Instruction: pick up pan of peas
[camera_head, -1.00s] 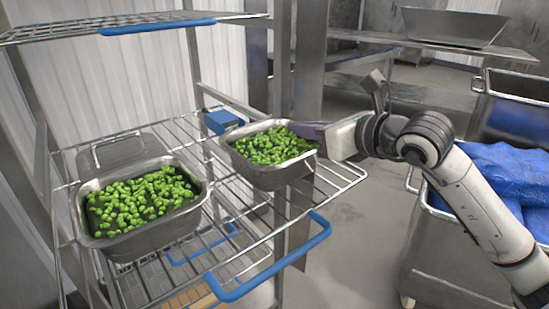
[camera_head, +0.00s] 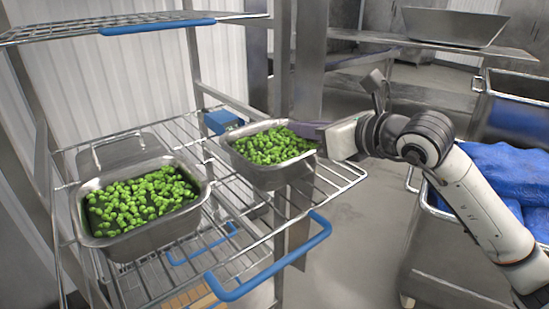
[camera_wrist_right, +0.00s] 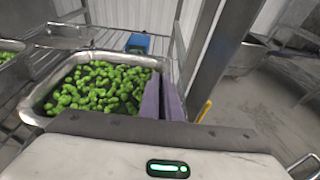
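A metal pan of peas (camera_head: 277,182) sits at the right end of the middle wire shelf; it also shows in the right wrist view (camera_wrist_right: 36,106). My right gripper (camera_head: 318,133) reaches it from the right. In the right wrist view its two purple fingers (camera_wrist_right: 162,98) are close together at the pan's right wall, one on the pea side and one outside, closed on the rim. The pan looks level, and I cannot tell whether it is clear of the shelf. A second metal pan of peas (camera_head: 150,240) stands on the left of the same shelf. My left gripper is not in view.
The wire shelf (camera_head: 318,190) has a blue front handle (camera_head: 268,268). A blue block (camera_head: 222,121) is behind the right pan, and an upper shelf (camera_head: 60,32) hangs above left. A metal post (camera_head: 309,60) stands close behind the right pan. A cart with blue bags (camera_head: 510,170) is at right.

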